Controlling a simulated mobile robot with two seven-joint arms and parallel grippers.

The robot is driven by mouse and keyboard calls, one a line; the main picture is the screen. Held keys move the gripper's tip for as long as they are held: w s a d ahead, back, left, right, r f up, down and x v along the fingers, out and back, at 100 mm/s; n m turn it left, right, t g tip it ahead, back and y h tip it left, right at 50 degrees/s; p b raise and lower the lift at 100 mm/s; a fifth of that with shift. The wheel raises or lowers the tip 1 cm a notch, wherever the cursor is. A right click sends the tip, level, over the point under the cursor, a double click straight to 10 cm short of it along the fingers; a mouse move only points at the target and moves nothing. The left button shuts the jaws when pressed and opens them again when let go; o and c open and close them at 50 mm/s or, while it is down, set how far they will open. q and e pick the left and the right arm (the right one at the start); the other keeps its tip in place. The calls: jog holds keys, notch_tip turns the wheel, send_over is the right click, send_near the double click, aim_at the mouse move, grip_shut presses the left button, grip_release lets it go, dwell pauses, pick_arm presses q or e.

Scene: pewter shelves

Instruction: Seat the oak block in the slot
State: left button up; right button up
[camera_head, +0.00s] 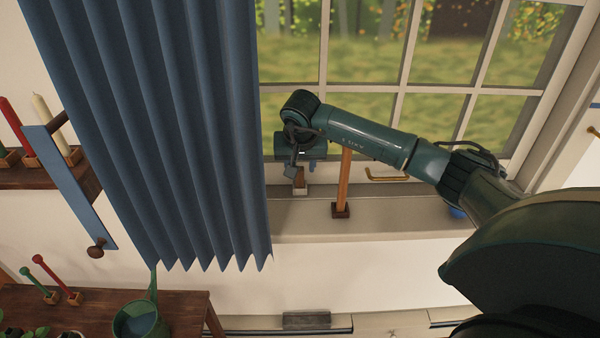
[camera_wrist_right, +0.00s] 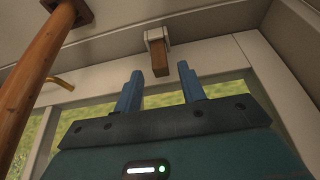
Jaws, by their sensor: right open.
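The oak block (camera_head: 299,178) stands at a pale U-shaped holder (camera_head: 299,191) on the window sill. In the right wrist view the brown block (camera_wrist_right: 160,58) sits between the two sides of the holder (camera_wrist_right: 157,34), with one end sticking out towards my gripper. I cannot tell how deep it sits. My right gripper (camera_wrist_right: 160,85) is open, its two blue fingers apart, with the block's end just beyond the fingertips and roughly centred between them. In the head view the right wrist partly hides the block. My left gripper is not in view.
A wooden post (camera_head: 343,180) on a dark base stands close to the right of the holder. A brass handle (camera_head: 387,175) is farther right. A blue curtain (camera_head: 150,120) hangs to the left. The window (camera_head: 405,80) is behind the sill. A green can (camera_head: 140,322) is at lower left.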

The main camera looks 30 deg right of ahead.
pick_arm(q)
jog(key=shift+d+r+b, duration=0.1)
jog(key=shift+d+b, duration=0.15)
jog(key=shift+b, duration=0.05)
pick_arm(e)
jog(key=v, duration=0.7)
jog(key=shift+r, duration=0.35)
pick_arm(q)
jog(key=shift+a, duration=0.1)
